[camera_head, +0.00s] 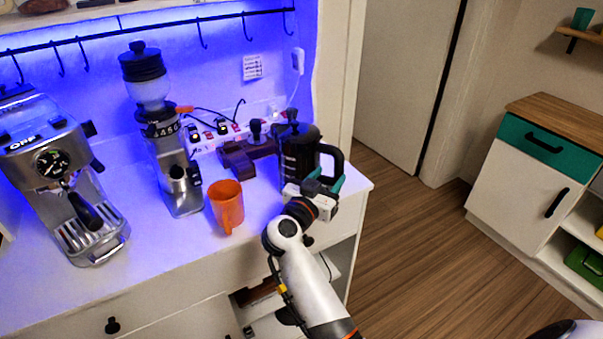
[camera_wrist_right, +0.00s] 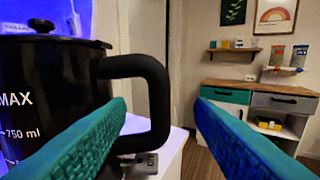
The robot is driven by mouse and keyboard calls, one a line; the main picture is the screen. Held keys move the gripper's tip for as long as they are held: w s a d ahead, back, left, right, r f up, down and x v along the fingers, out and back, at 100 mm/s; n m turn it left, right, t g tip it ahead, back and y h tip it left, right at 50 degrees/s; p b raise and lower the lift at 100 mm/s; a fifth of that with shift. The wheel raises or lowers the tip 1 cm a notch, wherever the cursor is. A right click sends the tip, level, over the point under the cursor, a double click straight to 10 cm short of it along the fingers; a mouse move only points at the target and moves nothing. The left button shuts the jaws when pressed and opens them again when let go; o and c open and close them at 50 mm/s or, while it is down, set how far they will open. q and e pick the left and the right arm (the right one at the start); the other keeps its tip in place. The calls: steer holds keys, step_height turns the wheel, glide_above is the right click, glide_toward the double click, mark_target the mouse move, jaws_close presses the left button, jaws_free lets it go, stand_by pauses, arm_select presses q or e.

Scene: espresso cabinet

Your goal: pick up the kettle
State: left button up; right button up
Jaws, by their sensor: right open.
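The kettle (camera_head: 299,153) is black with a lid and a loop handle, and stands upright at the right end of the white counter. In the right wrist view the kettle (camera_wrist_right: 45,90) fills the left side, with white volume marks. Its handle (camera_wrist_right: 155,90) shows between my two teal fingers. My right gripper (camera_head: 327,182) is open at the handle side of the kettle. In the wrist view the right gripper (camera_wrist_right: 161,106) has one finger in front of the kettle body and one to the right of the handle. I cannot tell whether either finger touches it. My left gripper is not in view.
An orange mug (camera_head: 226,204) stands left of the kettle on the counter (camera_head: 160,245). A grinder (camera_head: 170,140), an espresso machine (camera_head: 62,170) and a brown tamping stand (camera_head: 240,158) are further left and behind. The floor right of the counter is clear.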

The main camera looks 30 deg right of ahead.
mark_target(342, 160)
steer(key=p+x, duration=0.1)
steer(key=x, duration=0.7)
steer(key=shift+w+d+f, duration=0.1)
steer(key=shift+w+d, duration=0.2)
steer(key=shift+a, duration=0.1)
steer(key=shift+c, duration=0.9)
jaws_close()
